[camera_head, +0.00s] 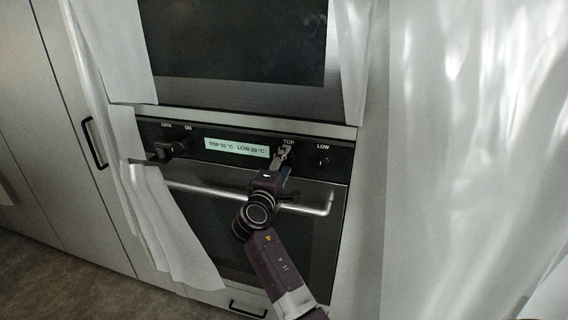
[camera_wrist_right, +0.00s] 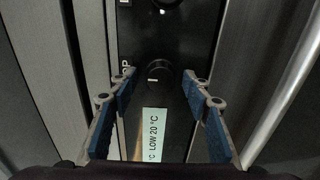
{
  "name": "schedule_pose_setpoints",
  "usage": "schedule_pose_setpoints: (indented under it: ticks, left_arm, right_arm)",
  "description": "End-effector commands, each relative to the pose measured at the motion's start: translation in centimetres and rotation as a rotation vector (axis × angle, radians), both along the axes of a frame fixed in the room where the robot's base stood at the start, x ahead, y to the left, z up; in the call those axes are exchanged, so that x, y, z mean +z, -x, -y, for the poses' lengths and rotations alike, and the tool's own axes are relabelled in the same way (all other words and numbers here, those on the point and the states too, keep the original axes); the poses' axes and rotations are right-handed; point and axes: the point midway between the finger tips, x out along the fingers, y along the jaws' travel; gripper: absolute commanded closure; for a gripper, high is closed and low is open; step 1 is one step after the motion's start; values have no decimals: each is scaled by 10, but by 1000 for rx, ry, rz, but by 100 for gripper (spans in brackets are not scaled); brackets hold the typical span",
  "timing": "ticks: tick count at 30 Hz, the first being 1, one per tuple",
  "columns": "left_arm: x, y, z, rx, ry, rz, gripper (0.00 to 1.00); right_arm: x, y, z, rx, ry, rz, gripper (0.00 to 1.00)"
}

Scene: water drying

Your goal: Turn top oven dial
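The oven's top dial (camera_wrist_right: 160,72) is a small black knob with a light mark, on the black control panel (camera_head: 215,132). In the head view my right gripper (camera_head: 283,153) is at the TOP label and covers most of that dial. In the right wrist view the gripper (camera_wrist_right: 158,80) is open, with a blue-padded finger on each side of the dial. Gaps show between the fingertips and the dial. The display (camera_head: 237,147) reads TOP 15 °C and LOW 20 °C. My left gripper is not in view.
The low dial (camera_head: 322,160) is just right of the top dial. The oven's silver handle (camera_head: 318,209) runs below the panel, behind my right arm. White cloths (camera_head: 172,225) hang at the left, and a large white sheet (camera_head: 470,150) covers the right side.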

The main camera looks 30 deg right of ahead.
Motion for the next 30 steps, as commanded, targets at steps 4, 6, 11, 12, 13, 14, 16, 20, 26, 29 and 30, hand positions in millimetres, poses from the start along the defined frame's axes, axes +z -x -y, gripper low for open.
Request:
schedule_pose_setpoints:
  ticks: [4,6,11,12,13,14,16,20,26,29,30]
  left_arm:
    - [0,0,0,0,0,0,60]
    - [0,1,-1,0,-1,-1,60]
    - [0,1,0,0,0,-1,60]
    - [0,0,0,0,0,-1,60]
    - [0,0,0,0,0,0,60]
    - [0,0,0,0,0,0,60]
    - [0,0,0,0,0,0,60]
    - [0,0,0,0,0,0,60]
    - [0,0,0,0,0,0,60]
    - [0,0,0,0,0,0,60]
    - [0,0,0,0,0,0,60]
  right_arm:
    - [-1,0,-1,1,-2,-1,56]
    - [-1,1,-3,2,-2,-1,56]
    - [-3,14,-18,3,-4,-1,56]
    - [-3,19,-24,4,-5,-2,56]
    - [-3,23,-29,4,-5,-2,56]
    - [-3,27,-34,4,-4,-1,56]
    - [-3,38,-46,3,-6,-1,56]
    - [-3,55,-66,3,-4,-3,56]
    - [-2,73,-86,1,-2,-2,56]
    - [-1,77,-90,0,-2,-1,56]
    - [-1,77,-90,0,-2,-1,56]
